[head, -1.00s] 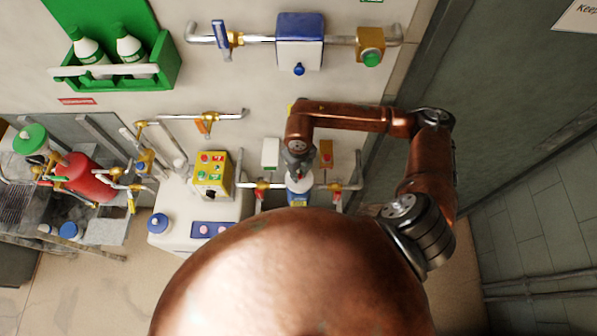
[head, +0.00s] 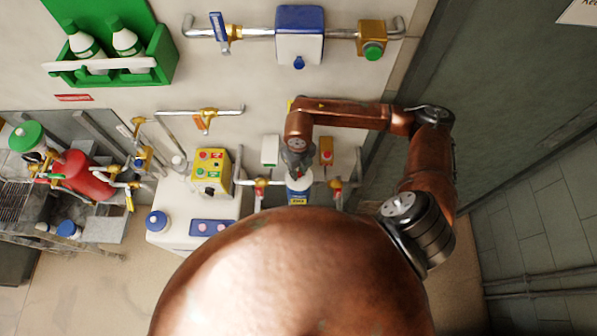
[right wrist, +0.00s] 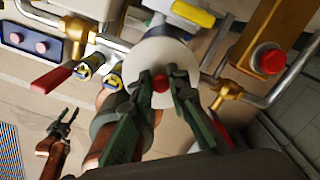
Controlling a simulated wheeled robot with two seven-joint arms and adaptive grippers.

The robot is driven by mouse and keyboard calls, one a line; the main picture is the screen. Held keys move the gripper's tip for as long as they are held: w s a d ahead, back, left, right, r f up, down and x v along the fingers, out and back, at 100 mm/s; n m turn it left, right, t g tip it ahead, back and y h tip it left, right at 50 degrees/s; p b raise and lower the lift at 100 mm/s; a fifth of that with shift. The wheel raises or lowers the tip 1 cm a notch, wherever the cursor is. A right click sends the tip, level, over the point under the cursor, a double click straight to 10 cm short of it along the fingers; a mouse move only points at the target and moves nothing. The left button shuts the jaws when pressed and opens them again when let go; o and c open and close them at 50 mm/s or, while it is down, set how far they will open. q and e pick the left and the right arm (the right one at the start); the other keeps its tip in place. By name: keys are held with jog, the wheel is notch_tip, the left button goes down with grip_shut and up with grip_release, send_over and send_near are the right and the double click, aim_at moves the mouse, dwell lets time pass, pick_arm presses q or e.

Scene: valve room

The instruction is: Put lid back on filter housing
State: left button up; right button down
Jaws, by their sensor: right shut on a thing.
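My right gripper (right wrist: 160,88) is shut on the red knob of the round white lid (right wrist: 141,58) in the right wrist view. In the head view the right gripper (head: 297,165) hangs over the filter housing (head: 298,199), a blue body with a yellow label. The lid covers the housing's top from the wrist side, so I cannot tell whether it touches or is apart. My left gripper (right wrist: 64,124) shows at the left of the right wrist view, fingers spread and empty, away from the lid.
Pipes with red-handled valves (head: 260,186) flank the housing. A red button (right wrist: 269,59) on an orange box is close at the right. A yellow control box (head: 211,171) stands on a white cabinet to the left. A grey door (head: 500,100) is at the right.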

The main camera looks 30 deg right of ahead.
dwell(1.2)
jog(key=shift+f+b, duration=0.2)
jog(key=shift+b, duration=0.6)
dwell(0.6)
dwell(0.3)
jog(key=c, duration=1.8)
grip_release()
jog(key=shift+o, duration=0.7)
jog(key=o, duration=0.4)
jog(key=shift+c, duration=0.2)
jog(key=shift+r, duration=0.15)
